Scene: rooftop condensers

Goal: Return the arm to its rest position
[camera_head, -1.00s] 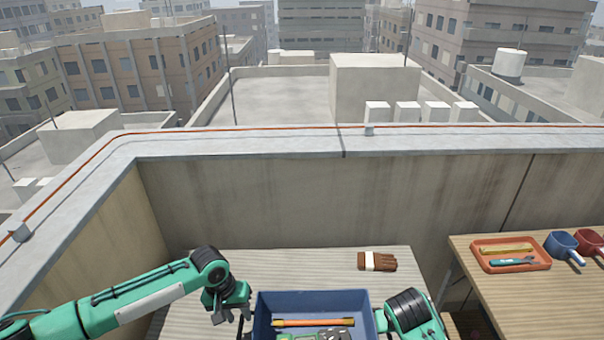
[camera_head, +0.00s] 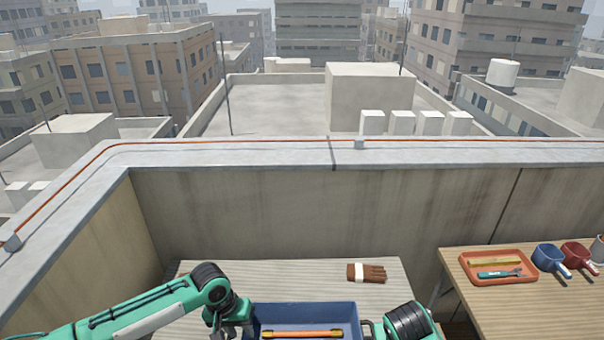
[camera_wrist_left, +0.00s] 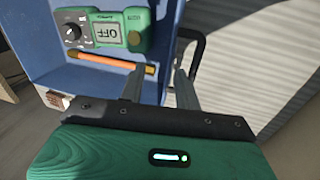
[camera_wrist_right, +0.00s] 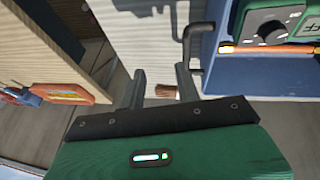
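My left gripper (camera_head: 230,330) is beside the left side of a blue box (camera_head: 262,310). In the left wrist view its fingers (camera_wrist_left: 158,80) are apart with nothing held, close to the box's wall and its black handle (camera_wrist_left: 200,40). My right gripper (camera_wrist_right: 161,82) is also open and empty, its fingers near the other black handle (camera_wrist_right: 193,38) at the box's right side. Whether either gripper touches a handle, I cannot tell. Inside the box are an orange rod-like tool (camera_head: 302,333) and a green meter (camera_wrist_left: 122,30) reading OFF.
A parapet wall (camera_head: 320,210) stands behind.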

